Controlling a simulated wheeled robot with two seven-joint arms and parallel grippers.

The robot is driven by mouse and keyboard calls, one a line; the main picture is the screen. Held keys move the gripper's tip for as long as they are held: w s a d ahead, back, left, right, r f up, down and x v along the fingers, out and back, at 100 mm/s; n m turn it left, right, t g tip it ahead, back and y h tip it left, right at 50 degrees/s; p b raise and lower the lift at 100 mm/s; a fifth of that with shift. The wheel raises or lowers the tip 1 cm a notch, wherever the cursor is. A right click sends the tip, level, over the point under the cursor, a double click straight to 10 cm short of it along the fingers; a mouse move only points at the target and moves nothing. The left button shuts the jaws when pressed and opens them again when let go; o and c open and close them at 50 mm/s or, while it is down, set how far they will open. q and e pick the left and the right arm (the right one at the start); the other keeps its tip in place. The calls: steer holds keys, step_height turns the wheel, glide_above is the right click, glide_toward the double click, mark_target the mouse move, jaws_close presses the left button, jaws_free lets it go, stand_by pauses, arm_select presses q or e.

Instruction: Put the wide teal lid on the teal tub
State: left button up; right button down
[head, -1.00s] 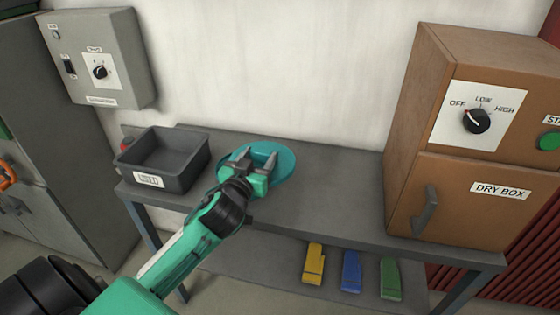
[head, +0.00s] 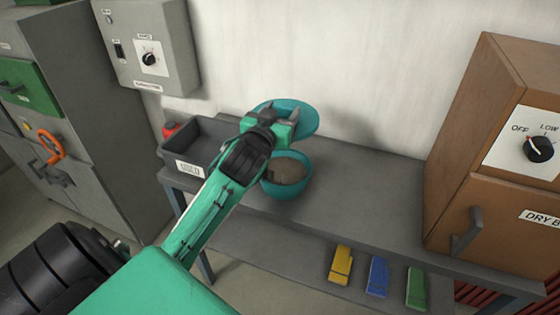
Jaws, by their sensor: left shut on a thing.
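The wide teal lid (head: 301,113) is a flat round disc. My left gripper (head: 282,122) is shut on it and holds it up over the bench, at the far side of the tub in the picture. The teal tub (head: 305,188) stands open on the grey bench, and brownish grainy contents show inside. My arm and gripper hide the tub's left and upper parts. The lid is apart from the tub's visible rim. My right gripper is out of view.
A dark grey labelled tray (head: 183,150) stands left of the tub, partly behind my arm. A brown dry box (head: 492,160) stands at the bench's right end. The bench (head: 370,195) between tub and dry box is clear. Coloured blocks (head: 377,277) lie on the lower shelf.

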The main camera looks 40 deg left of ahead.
arm_select(q)
step_height(320, 180, down, 15)
steer(key=shift+b, duration=0.4)
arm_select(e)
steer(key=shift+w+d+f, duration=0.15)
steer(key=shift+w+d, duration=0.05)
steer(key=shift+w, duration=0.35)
arm_select(q)
steer(key=shift+f, duration=0.15)
steer(key=shift+f, duration=0.15)
steer(key=o, duration=1)
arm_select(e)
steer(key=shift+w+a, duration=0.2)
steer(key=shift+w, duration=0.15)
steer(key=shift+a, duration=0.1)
